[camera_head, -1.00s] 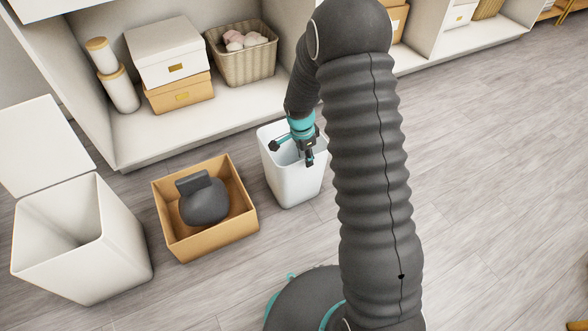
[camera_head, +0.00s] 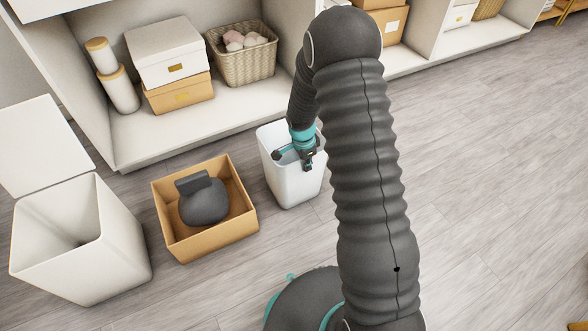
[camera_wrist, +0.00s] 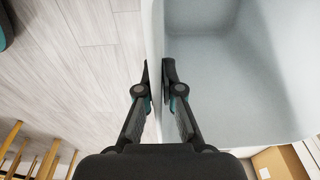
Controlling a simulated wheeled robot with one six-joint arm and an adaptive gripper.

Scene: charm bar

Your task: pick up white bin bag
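A small white open-topped bin (camera_head: 290,186) stands upright on the floor at the middle of the head view. My gripper (camera_head: 309,163) is at its near right rim. In the wrist view the bin's pale wall (camera_wrist: 230,60) runs between my fingertips (camera_wrist: 157,78), one finger outside and one inside. The fingers are close together and look closed on the wall. The inside of the bin looks empty where it shows. I cannot make out a bag separate from the bin. My arm hides part of its right side.
A cardboard box (camera_head: 168,222) holding a dark grey object (camera_head: 204,203) stands left of the bin. A larger white bin with an open lid (camera_head: 110,255) is further left. A shelf (camera_head: 150,140) with boxes and a basket (camera_head: 245,62) is behind.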

